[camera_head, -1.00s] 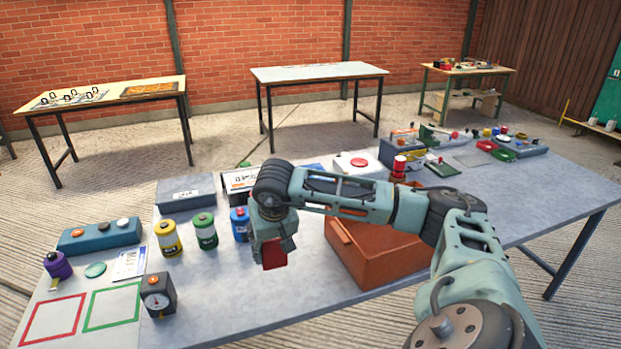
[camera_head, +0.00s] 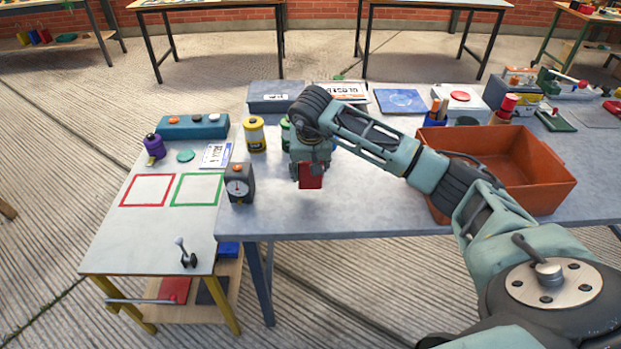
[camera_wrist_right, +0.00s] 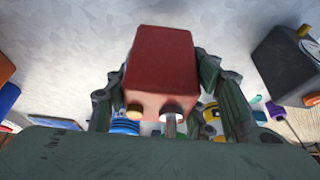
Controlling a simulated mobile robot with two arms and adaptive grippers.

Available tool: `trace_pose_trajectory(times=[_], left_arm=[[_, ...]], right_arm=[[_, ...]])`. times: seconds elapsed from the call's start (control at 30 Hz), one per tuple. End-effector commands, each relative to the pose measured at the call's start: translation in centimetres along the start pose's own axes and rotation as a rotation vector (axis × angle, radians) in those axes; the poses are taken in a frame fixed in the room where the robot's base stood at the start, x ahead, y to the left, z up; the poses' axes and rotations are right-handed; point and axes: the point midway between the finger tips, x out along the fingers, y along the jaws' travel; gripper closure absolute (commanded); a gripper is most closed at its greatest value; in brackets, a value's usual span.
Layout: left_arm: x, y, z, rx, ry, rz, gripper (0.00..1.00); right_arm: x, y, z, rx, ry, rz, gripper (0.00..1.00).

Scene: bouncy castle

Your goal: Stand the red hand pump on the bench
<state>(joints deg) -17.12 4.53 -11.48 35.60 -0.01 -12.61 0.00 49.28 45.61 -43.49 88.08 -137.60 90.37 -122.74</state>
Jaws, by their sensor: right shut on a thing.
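The red hand pump shows in the head view (camera_head: 311,177) as a small red block under my right gripper (camera_head: 310,158). In the right wrist view the pump (camera_wrist_right: 160,60) is a red box with a brass fitting and a steel fitting on the end facing me. The fingers of the right gripper (camera_wrist_right: 168,95) are shut on its sides. The pump is over the front part of the grey bench (camera_head: 370,205), right of a black dial gauge (camera_head: 240,183). Whether its underside touches the bench is hidden. My left gripper is not in view.
An orange bin (camera_head: 530,170) stands to the right. A yellow can (camera_head: 254,134) and a partly hidden green can (camera_head: 285,133) stand behind the gripper. A white side table (camera_head: 140,235) with red and green outlined squares adjoins at left. The bench front near the pump is clear.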

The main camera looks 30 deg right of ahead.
Motion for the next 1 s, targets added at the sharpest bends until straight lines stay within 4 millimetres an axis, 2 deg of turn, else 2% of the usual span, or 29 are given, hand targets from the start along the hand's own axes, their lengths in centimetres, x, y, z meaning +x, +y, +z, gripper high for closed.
trace_pose_trajectory(times=[0.23, 0.67, 0.7, 0.87, 1.0], left_arm=[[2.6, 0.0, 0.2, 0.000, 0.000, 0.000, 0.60], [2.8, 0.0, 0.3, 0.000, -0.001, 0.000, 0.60], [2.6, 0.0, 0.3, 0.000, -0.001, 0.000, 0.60], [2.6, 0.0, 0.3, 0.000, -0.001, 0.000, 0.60], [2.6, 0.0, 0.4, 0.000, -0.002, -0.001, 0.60]], right_arm=[[3.3, 0.0, 1.4, 0.001, 0.000, -0.002, 0.95], [3.7, 0.1, 1.5, 0.000, 0.003, -0.001, 0.95], [3.7, 0.1, 1.6, 0.000, 0.000, 0.000, 0.47], [3.7, 0.1, 1.6, 0.000, -0.001, 0.001, 0.33], [3.7, 0.1, 1.6, 0.000, -0.001, 0.001, 0.32]])
